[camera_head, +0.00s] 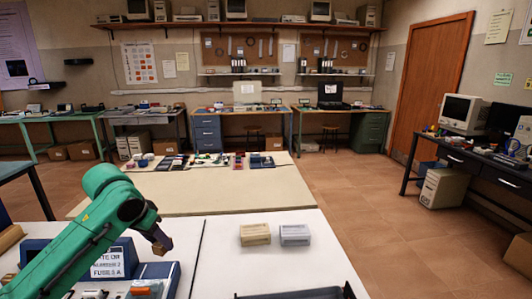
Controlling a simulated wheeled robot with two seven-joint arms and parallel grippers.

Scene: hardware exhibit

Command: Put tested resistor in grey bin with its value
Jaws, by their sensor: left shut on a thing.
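My left arm comes in green from the left. Its dark gripper (160,243) is shut on a small brownish piece, likely the resistor, above the white table. The piece is tiny and mostly hidden by the fingers, so its markings cannot be read. A light grey box (295,235) and a beige box (255,234) sit side by side to the right of the gripper. No value is readable on either. My right gripper is not in view.
A dark tray (290,294) shows its rim at the bottom edge. The white table (225,262) is clear between tester and boxes. A cream table (210,191) with small parts at its back stands beyond. Workbenches line the back wall.

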